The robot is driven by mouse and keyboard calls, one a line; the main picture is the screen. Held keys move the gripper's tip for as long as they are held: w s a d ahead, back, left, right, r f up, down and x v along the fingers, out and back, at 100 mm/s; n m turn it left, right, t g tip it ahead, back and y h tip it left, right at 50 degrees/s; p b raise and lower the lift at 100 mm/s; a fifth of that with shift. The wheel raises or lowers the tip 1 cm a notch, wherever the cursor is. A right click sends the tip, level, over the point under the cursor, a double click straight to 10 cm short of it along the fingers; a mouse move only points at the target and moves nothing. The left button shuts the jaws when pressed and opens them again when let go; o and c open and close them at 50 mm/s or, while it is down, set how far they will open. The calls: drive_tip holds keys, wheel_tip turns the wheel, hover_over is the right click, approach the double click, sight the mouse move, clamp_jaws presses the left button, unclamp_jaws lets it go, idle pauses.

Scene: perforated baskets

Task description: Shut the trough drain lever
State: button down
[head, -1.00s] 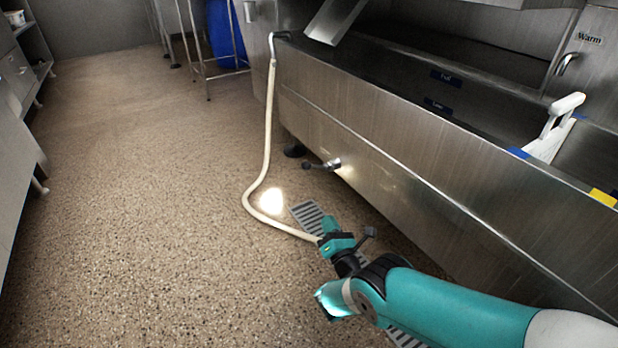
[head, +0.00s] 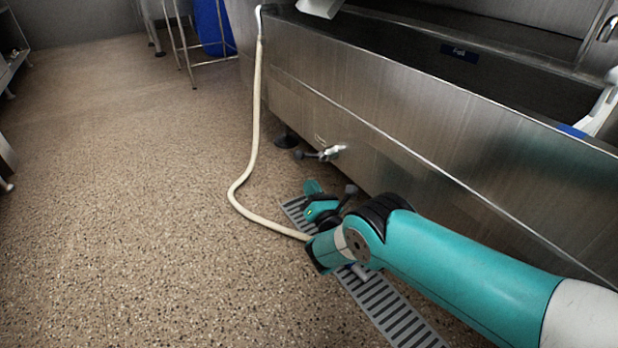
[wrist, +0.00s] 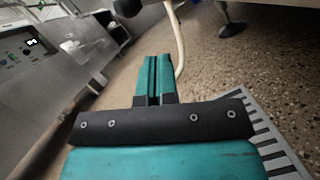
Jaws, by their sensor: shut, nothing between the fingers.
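The trough drain lever (head: 306,155) sticks out from a metal valve low on the front of the steel trough (head: 380,130). It has a dark handle with a round end pointing left. My teal gripper (head: 312,187) is below and in front of the lever in the head view, low above the floor, apart from it in the picture. In the wrist view my gripper's fingers (wrist: 158,60) are together with nothing between them. A dark round knob (wrist: 127,6) at the top edge of the wrist view looks like the lever's end, cut off by the frame.
A cream hose (head: 250,150) hangs from the trough's corner and runs along the floor behind my gripper. A grey floor grate (head: 395,315) lies beneath my arm. A black trough foot (head: 286,141) stands left of the valve. The floor at left is clear.

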sight(310, 156)
drive_tip(key=w+r+b, duration=0.2)
drive_tip(key=w+b, duration=0.1)
drive_tip(key=w+r+b, duration=0.1)
drive_tip(key=r, duration=0.1)
drive_tip(key=shift+w+a, duration=0.2)
drive_tip(key=shift+a, duration=0.1)
idle(0.4)
drive_tip(key=shift+r+m+h+p, duration=0.3)
drive_tip(key=shift+m+p, duration=0.2)
drive_tip(key=shift+m, duration=0.4)
idle(0.3)
